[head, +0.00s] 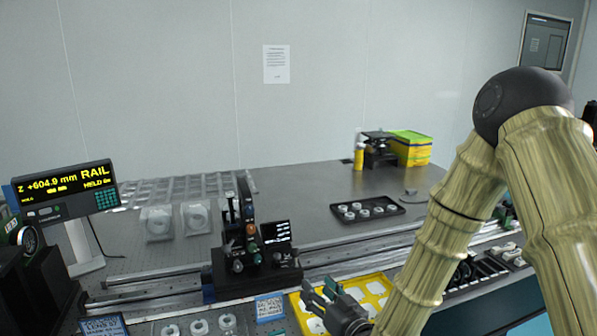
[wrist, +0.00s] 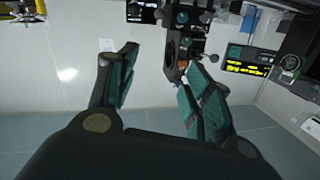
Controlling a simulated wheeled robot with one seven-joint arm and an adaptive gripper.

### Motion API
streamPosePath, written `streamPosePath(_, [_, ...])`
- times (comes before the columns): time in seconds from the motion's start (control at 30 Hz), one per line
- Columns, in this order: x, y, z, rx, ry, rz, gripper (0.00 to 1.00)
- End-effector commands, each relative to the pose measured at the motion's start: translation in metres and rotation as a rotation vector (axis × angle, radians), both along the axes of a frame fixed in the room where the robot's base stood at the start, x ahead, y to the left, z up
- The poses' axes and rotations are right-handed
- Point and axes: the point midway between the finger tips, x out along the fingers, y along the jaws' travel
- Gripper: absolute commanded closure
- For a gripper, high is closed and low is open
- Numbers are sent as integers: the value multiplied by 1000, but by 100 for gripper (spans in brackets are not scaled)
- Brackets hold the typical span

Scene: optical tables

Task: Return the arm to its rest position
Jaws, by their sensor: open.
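My arm comes in from the right in the head view, bent at a dark round elbow joint, with its forearm reaching down to the lower middle. My gripper (head: 328,296) is at the bottom of the head view, just over or in front of a yellow tray (head: 376,285). In the wrist view my gripper (wrist: 160,78) has its two fingers spread apart with nothing between them. The scene in the wrist view appears upside down.
A rail carriage with optics (head: 250,250) stands left of my gripper. A black tray (head: 367,209) with white round parts lies behind it. A lit rail display (head: 66,190) stands at left; it also shows in the wrist view (wrist: 247,62). Yellow boxes (head: 410,150) stand at the back.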

Motion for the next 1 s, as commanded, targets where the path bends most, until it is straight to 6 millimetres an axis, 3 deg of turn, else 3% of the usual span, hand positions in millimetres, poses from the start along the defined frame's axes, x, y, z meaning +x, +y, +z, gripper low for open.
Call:
streamPosePath(0.27, [-18, -13, -62, -49, 134, -24, 49])
streamPosePath(0.47, [-44, -27, -126, -103, 282, -46, 49])
streamPosePath(0.77, [-132, -71, -265, -230, 647, -109, 49])
streamPosePath(1.0, [-229, -112, -355, -333, 955, -165, 49])
